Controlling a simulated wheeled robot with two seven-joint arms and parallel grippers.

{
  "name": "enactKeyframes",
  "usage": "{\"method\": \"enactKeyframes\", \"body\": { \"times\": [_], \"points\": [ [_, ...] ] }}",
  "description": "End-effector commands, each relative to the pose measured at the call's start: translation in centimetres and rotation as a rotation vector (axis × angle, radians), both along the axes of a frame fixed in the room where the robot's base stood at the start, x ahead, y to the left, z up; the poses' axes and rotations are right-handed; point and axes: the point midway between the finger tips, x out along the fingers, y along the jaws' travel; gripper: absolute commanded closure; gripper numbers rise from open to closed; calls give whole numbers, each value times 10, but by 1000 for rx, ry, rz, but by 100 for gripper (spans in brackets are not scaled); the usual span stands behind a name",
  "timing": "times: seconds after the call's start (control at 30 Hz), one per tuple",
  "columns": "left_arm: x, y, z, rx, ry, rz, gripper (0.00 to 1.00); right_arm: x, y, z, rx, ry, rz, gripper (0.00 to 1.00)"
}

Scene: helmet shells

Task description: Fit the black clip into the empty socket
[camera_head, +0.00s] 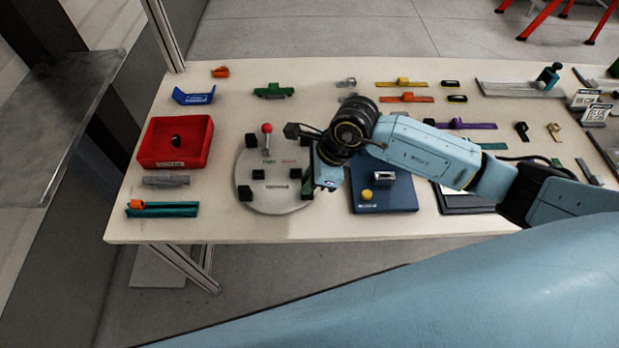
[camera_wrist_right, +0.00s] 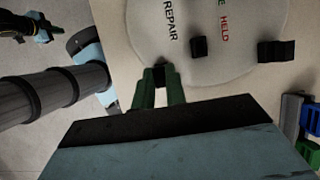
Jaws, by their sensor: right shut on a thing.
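My right gripper (camera_head: 322,184) is over the right edge of the round grey board (camera_head: 275,205). In the right wrist view its green fingers (camera_wrist_right: 158,84) are shut on a small black piece, seemingly the black clip (camera_wrist_right: 158,71), at the board's rim near the word REPAIR. I cannot tell whether the clip is seated in a socket or just above it.
A red-knobbed lever (camera_head: 267,129) stands on the board. A red tray (camera_head: 150,158) with a small black piece (camera_head: 176,140) lies left. A dark blue base (camera_head: 395,198) with a yellow button (camera_head: 366,194) is close on the right. Several coloured parts line the table's back.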

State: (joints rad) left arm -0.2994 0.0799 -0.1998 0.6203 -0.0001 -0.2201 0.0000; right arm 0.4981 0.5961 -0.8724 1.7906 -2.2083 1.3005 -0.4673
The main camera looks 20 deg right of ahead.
Motion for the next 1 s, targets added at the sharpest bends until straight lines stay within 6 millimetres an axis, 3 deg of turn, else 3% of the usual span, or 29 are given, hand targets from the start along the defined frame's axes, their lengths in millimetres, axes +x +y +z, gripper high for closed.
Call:
{"method": "enactKeyframes", "body": {
  "times": [0.7, 0.73, 0.8, 0.9, 1.0],
  "points": [
    [-1, 0, -16, 0, 1, 0, 100, 0, 0, -19, 0, -1, 0, 100],
    [-1, 0, -15, 0, 1, 0, 100, 0, 0, -18, 0, -1, 0, 83],
    [-1, 0, -15, 0, 1, 0, 100, 0, 0, -18, 0, 0, 0, 74],
    [-1, 0, -15, 0, 1, 0, 100, 0, 0, -17, 0, 0, 0, 61],
    [-1, 0, -15, 0, 1, 0, 100, 0, 0, -17, 0, 0, 0, 61]
  ]
}}
